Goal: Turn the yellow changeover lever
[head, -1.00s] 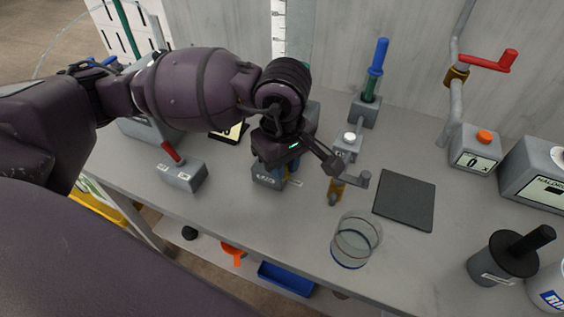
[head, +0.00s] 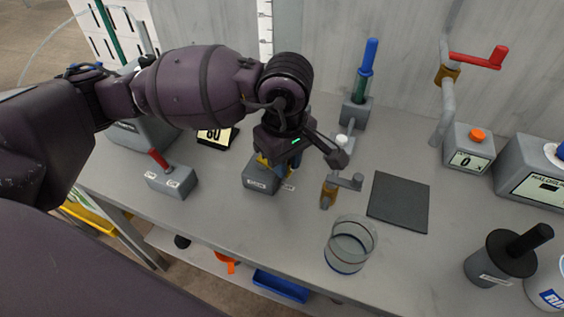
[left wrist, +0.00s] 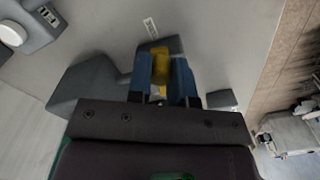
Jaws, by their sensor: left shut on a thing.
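The yellow changeover lever (left wrist: 160,62) shows between the two blue fingers of my left gripper (left wrist: 162,80) in the left wrist view. The fingers are shut on it. In the head view a small part of the yellow lever (head: 262,160) shows beside my left gripper (head: 279,166), above a grey block (head: 262,182) on the bench. My gripper and wrist hide most of the lever there. My right gripper is not in view.
A brass valve with a grey handle (head: 330,190) and a clear glass vessel (head: 350,245) stand right of the block. A red-lever box (head: 172,180) stands to its left. A dark mat (head: 399,202) lies flat on the bench (head: 225,215).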

